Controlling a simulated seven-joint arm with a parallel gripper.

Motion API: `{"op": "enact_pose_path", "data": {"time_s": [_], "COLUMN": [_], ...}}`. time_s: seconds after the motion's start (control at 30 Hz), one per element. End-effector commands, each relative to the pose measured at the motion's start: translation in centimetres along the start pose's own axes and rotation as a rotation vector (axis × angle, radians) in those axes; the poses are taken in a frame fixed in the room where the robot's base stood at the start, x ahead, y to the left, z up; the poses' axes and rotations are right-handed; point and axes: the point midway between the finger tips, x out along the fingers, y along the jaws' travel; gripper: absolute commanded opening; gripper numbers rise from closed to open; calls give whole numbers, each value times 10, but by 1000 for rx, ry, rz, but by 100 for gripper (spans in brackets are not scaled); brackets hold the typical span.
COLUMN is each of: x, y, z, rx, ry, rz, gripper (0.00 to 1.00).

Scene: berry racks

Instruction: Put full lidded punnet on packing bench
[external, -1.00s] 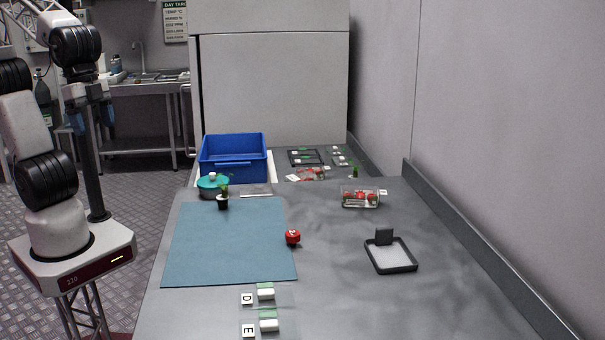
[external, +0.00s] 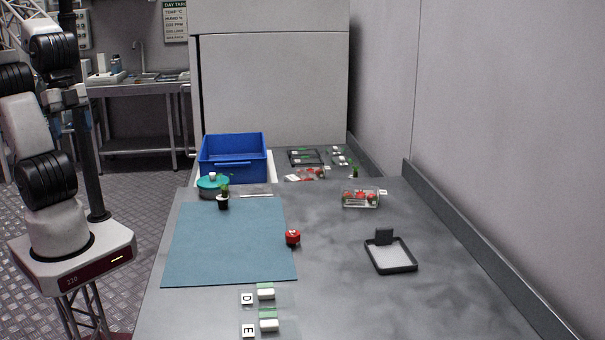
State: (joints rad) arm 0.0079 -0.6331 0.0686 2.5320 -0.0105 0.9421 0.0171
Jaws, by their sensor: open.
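A clear punnet (external: 360,197) with red berries sits upright on the grey bench (external: 345,270), right of the blue mat. It seems to have a clear lid, though the lid is hard to make out. Another clear pack with red berries (external: 307,174) lies at the far end, beside the blue crate. My gripper (external: 68,120) is at the upper left, raised beside my arm and well away from both. Its fingers are apart and nothing shows between them.
A blue crate (external: 233,143) stands at the back left. A black-rimmed tray scale (external: 391,268) is front right.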

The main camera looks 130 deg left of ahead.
Motion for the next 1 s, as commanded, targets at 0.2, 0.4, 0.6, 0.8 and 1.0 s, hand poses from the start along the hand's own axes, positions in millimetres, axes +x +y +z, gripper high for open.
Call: {"op": "enact_pose_path", "data": {"time_s": [0.2, 0.4, 0.6, 0.8, 1.0], "x": [0, 3, 10, 20, 35], "y": [-6, -26, -60, -102, -151], "z": [-11, -39, -79, -117, -149], "rx": [-25, -93, -192, -296, -400], "ry": [-5, -20, -40, -57, -76], "rz": [-5, -17, -34, -51, -66], "gripper": [67, 67, 67, 67, 67]}}
